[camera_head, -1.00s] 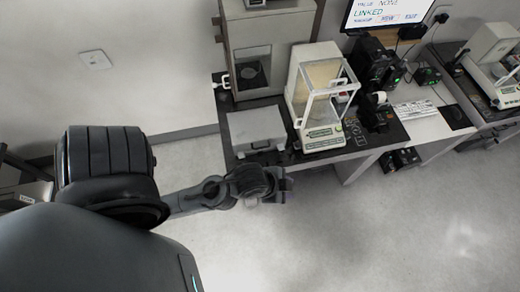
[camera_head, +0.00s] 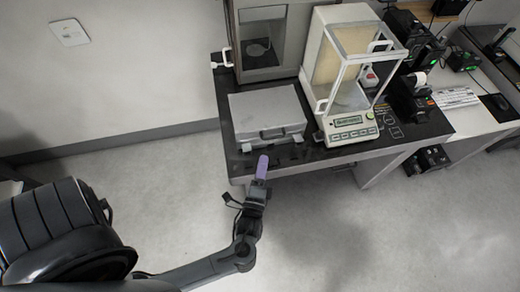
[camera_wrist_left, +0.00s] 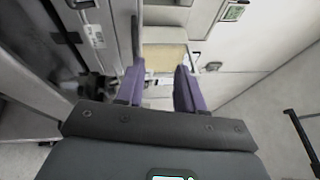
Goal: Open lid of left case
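A grey case (camera_head: 266,112) lies flat on the dark tabletop with its lid closed. Its handle (camera_head: 272,133) is on the front side. It is the only case I can make out in the head view. My left gripper (camera_head: 262,166) is in front of the case, near the table's front edge, apart from the case. In the left wrist view its two purple fingers (camera_wrist_left: 160,88) stand apart with nothing held between them. I cannot tell which grey surface in the wrist view belongs to the case. My right gripper is not in view.
A balance with a glass draft shield (camera_head: 345,75) stands close to the right of the case. A grey cabinet (camera_head: 240,50) with a window stands behind it. The table edge (camera_head: 330,160) runs in front. The floor (camera_head: 350,240) ahead of the table is clear.

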